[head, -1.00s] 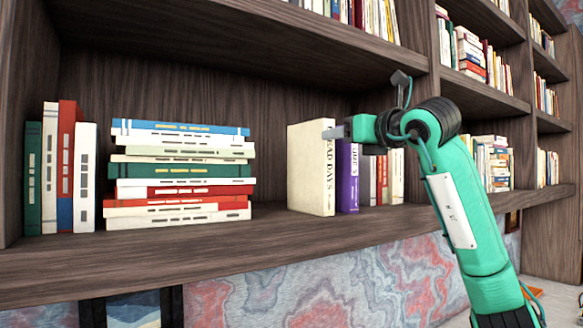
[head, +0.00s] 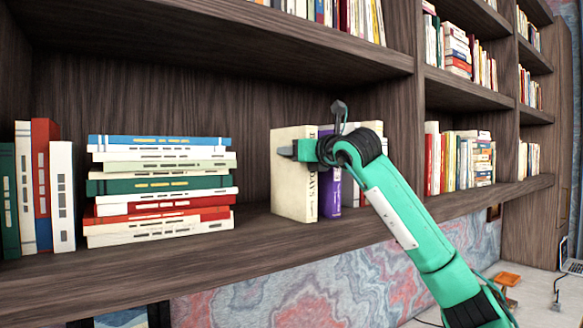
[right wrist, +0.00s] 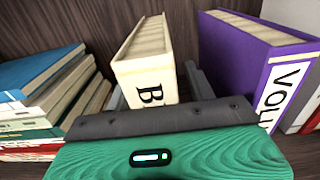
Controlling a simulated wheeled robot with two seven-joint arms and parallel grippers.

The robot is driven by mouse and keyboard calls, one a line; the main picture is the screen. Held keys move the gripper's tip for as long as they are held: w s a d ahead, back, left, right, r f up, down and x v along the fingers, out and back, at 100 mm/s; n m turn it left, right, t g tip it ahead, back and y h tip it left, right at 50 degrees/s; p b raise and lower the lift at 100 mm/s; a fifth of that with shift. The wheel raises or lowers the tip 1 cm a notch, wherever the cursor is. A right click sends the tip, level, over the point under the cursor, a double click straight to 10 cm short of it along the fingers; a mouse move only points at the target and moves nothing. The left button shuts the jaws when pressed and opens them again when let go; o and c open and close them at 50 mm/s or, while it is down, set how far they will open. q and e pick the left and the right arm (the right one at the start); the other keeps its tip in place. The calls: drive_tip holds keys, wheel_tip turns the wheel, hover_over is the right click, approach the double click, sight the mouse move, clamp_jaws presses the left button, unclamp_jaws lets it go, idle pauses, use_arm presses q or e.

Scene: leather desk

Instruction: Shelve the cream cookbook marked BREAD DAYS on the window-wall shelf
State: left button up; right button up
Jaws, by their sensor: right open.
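The cream cookbook (head: 291,185) stands upright on the shelf board (head: 230,243), left of a purple book (head: 326,190). Part of its spine lettering, ending in "DAYS", shows in the head view. My right gripper (head: 290,151) is in front of its spine and hides the upper lettering. In the right wrist view, the cookbook (right wrist: 148,65), with a "B" on its spine, stands between the two open fingers of my right gripper (right wrist: 158,88). I cannot tell whether either finger touches it. My left gripper is not in view.
A flat stack of books (head: 160,185) lies to the left, with a gap before the cookbook. Upright books (head: 40,190) stand at the far left. In the wrist view, the purple book (right wrist: 250,65) is close beside the right finger. Other bays hold many books.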

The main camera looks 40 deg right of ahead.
drive_tip(key=shift+s, duration=0.15)
drive_tip(key=shift+c, duration=0.6)
clamp_jaws()
drive_tip(key=shift+r, duration=0.1)
idle(0.6)
